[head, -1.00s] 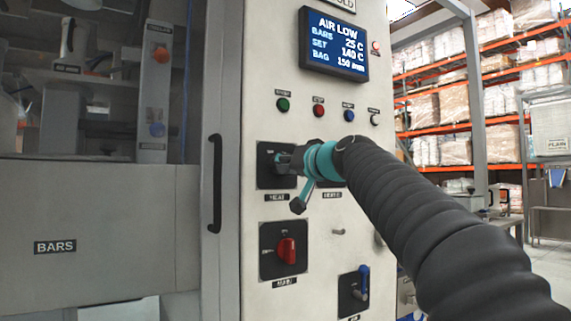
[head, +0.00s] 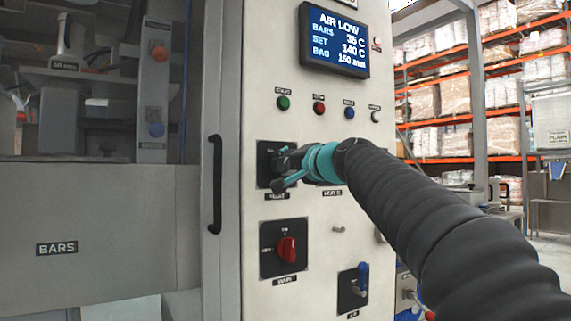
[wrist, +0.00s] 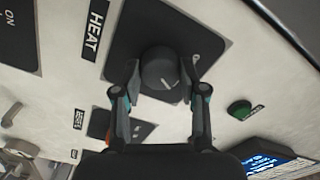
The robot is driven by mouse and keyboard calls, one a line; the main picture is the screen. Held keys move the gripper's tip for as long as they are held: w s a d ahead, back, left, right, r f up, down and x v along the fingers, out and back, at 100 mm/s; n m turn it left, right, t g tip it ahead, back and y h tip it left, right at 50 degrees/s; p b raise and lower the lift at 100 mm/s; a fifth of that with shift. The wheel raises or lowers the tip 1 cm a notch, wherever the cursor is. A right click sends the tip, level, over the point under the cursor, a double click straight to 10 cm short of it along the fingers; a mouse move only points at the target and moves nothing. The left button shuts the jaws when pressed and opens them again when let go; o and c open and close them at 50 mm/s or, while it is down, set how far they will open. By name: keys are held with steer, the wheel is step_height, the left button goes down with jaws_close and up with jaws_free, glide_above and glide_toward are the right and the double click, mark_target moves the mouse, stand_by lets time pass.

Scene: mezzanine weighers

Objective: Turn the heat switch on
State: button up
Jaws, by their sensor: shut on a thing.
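A short pale line on the knob face runs at a slant. My gripper (wrist: 162,80) has one finger on each side of the knob and is shut on it. In the head view my gripper (head: 284,164) is at the heat switch's black plate (head: 264,152) and covers the knob. The plate's position marks are mostly hidden.
A red rotary switch (head: 287,249) sits below, with a blue-handled switch (head: 362,280) at its lower right. Several coloured buttons, one green (head: 283,103), line up above, under a lit AIR LOW display (head: 335,40). A black door handle (head: 215,184) stands to the left.

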stand_by(0.4)
steer(key=o, duration=1.1)
steer(key=shift+o, duration=0.2)
steer(key=v, duration=1.2)
